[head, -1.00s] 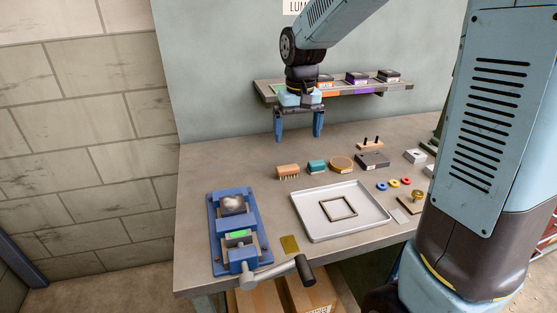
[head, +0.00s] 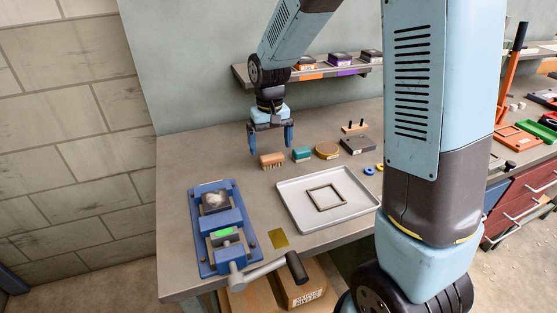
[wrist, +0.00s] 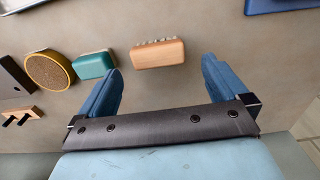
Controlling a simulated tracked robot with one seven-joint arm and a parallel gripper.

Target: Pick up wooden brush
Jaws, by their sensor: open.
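The wooden brush (head: 271,160) lies on the grey bench, a small tan block with pale bristles along one side. In the wrist view the brush (wrist: 158,54) lies ahead of the open fingers, roughly between their lines. My gripper (head: 271,152) is above and just behind the brush, pointing down, with its blue fingers spread. In the wrist view my gripper (wrist: 160,82) is empty. I cannot tell its exact height over the bench.
A teal block (head: 302,154) lies close to the brush's right, then a round tan disc (head: 327,151) and a dark grey block (head: 357,146). A silver tray (head: 290,205) and a blue fly press or vise (head: 205,236) stand in front. A shelf (head: 243,76) hangs behind.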

